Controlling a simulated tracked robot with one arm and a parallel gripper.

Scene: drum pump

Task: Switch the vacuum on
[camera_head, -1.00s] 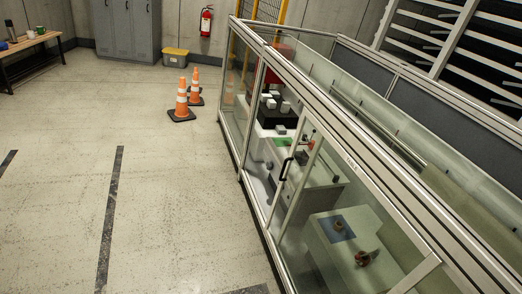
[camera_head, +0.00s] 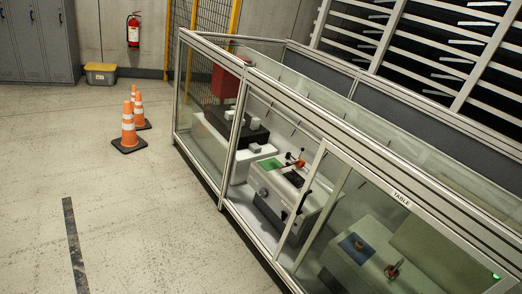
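I cannot pick out a vacuum or its switch for certain. A long glass-walled enclosure (camera_head: 205,150) with a metal frame fills the middle and right. Behind its glass, a pale box-shaped machine (camera_head: 285,190) has a round dark knob on its front, a green patch and a red-orange lever (camera_head: 297,162) on top. A black handle (camera_head: 303,202) is on a glass panel in front of it; the panel looks shut. Further right inside, a pale block carries a blue square (camera_head: 356,245) and a brownish round part (camera_head: 394,269). My gripper is not in view.
A grey bin with a yellow lid (camera_head: 100,74), lockers (camera_head: 38,42) and a fire extinguisher (camera_head: 133,30) are at the back wall. The floor at the left front is clear.

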